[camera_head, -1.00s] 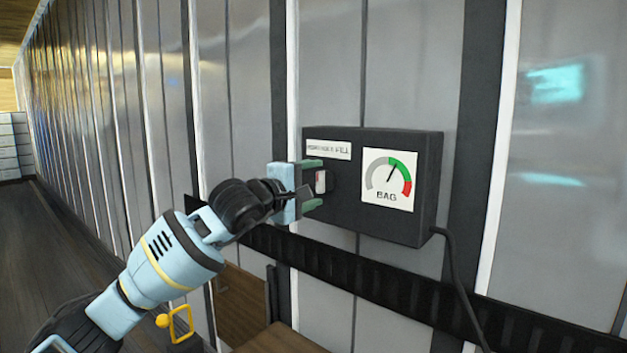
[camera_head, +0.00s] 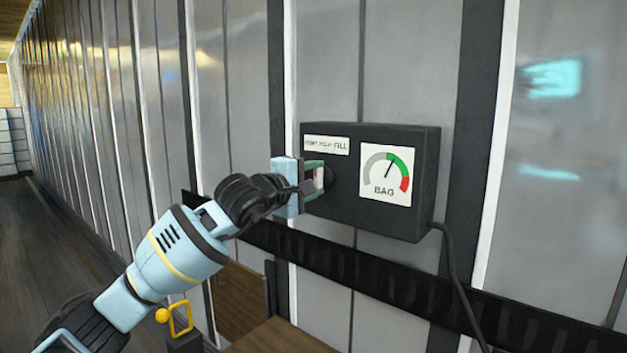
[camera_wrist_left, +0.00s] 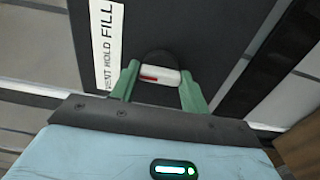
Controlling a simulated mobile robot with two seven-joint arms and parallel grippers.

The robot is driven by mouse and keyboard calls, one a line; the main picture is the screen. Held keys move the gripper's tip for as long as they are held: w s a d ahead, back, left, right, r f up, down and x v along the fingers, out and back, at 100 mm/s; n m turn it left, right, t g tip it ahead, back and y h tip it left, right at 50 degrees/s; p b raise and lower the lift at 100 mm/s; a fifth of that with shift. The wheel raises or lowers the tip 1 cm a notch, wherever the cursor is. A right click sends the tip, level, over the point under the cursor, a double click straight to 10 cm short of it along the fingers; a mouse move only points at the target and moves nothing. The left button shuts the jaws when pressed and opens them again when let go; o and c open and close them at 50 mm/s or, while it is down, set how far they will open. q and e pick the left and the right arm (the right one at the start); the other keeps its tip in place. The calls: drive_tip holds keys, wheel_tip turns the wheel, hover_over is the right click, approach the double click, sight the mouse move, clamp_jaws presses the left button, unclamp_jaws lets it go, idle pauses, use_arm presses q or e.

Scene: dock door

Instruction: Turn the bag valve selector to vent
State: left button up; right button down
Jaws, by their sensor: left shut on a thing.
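The valve box (camera_head: 425,185) is a dark box on the ribbed wall, with a label strip (camera_head: 327,145) reading vent, hold, fill and a BAG gauge (camera_head: 386,178). My left gripper (camera_head: 321,178) is at the box's left part, below the label. In the wrist view its green fingers (camera_wrist_left: 157,84) are shut on the selector's white handle (camera_wrist_left: 165,77), one finger at each end. A red mark (camera_wrist_left: 149,73) is on the handle's end nearest the label (camera_wrist_left: 105,45). The dark round base (camera_wrist_left: 158,59) shows behind it. The exact setting cannot be told. My right gripper is out of view.
A cable (camera_head: 449,270) hangs from the box's lower right corner. A black slotted rail (camera_head: 370,278) runs along the wall below the box. A wooden surface (camera_head: 280,338) lies under it. The floor at the far left is clear.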

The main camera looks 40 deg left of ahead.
use_arm(q)
drive_tip(key=shift+f+n, duration=0.1)
drive_tip(key=shift+n, duration=0.2)
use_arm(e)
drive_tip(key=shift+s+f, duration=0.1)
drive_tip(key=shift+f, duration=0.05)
use_arm(q)
drive_tip(key=shift+n+b, duration=0.4)
drive_tip(key=shift+n, duration=0.5)
drive_tip(key=n, duration=0.2)
drive_tip(key=shift+n, duration=2.7)
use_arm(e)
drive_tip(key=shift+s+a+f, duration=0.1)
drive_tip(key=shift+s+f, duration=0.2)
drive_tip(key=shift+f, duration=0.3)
use_arm(q)
drive_tip(key=o, duration=1)
drive_tip(key=shift+c, duration=0.2)
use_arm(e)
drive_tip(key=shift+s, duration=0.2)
